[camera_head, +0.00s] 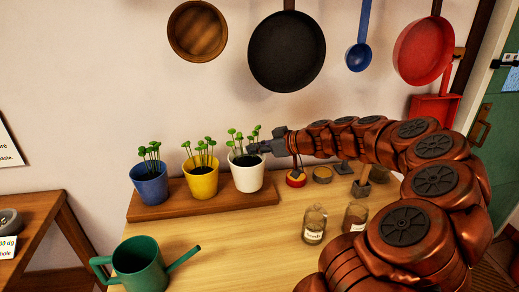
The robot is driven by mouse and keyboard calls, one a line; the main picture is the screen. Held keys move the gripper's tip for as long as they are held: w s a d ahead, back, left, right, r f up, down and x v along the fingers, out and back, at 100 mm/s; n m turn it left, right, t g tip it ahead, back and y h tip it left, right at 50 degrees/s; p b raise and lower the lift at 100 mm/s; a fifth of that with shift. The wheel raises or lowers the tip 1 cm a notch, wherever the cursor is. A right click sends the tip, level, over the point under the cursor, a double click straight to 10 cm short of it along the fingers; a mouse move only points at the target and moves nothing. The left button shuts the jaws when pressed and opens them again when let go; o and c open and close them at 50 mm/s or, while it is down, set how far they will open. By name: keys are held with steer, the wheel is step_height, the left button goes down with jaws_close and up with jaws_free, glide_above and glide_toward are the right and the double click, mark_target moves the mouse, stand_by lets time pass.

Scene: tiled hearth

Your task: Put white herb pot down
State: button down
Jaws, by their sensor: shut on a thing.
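The white herb pot (246,176) with green sprouts stands upright at the right end of a low brown wooden board (205,207). Its base appears to be on the board, though I cannot tell whether a thin gap is left under it. My gripper (262,148) comes in from the right and is shut on the white pot at its upper right rim. The fingertips are small and partly hidden by the pot and leaves. A yellow pot (202,184) and a blue pot (151,191), both with sprouts, stand to its left on the same board.
A green watering can (141,265) stands at the front left of the table (235,240). Glass jars (314,226) and small items, including a red one (296,180), lie near my arm. Pans (287,50) and a blue ladle (359,55) hang on the wall above.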

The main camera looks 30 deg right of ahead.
steer(key=shift+w+d+f+p, duration=0.65)
steer(key=shift+d+f, duration=0.2)
steer(key=shift+f, duration=0.15)
steer(key=shift+w+d+f+p, duration=0.5)
steer(key=shift+w+d+f, duration=0.2)
steer(key=shift+d+f, duration=0.25)
steer(key=c, duration=1.3)
jaws_free()
steer(key=shift+a, duration=0.1)
